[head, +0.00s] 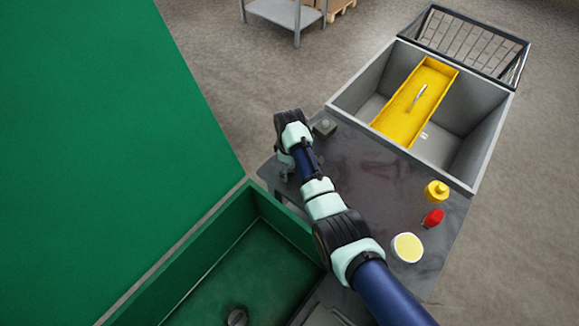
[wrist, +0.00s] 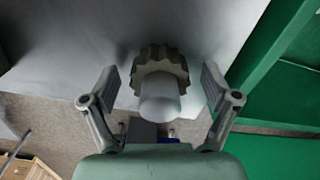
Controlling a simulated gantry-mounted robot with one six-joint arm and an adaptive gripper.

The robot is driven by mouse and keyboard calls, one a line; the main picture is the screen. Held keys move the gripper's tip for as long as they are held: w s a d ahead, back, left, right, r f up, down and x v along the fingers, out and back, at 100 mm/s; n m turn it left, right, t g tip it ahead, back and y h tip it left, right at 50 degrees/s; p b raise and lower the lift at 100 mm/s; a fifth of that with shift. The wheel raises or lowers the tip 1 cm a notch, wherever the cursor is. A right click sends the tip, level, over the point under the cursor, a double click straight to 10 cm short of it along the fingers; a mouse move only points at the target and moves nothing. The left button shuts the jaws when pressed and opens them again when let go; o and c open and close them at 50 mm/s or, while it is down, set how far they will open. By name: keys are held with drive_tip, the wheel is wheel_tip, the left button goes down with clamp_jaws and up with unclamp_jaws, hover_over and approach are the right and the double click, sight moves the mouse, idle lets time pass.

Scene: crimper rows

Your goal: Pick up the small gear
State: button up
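The small gear (wrist: 160,67) shows in the wrist view as a grey-brown toothed wheel with a pale rounded hub (wrist: 159,98). It stands at the table's edge area, between the two fingers of my gripper (wrist: 161,84). The fingers are spread wide, with a gap on each side of the gear, and neither appears to touch it. In the head view my gripper (head: 287,170) is low over the left end of the dark table (head: 365,185), and the gear is not clearly visible there.
A green bin (head: 180,270) stands left of the table, with a small dark round part (head: 237,316) inside. A grey bin (head: 473,178) holding a yellow tray (head: 386,128) lies behind. A yellow bottle (head: 436,191), red item (head: 433,218) and pale-yellow bowl (head: 407,247) stand at the table's right.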

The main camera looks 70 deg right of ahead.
drive_tip(key=c, duration=1.5)
drive_tip(key=shift+o, duration=0.2)
wheel_tip(320, 180, up, 20)
drive_tip(key=p, duration=0.8)
drive_tip(key=shift+p, duration=0.3)
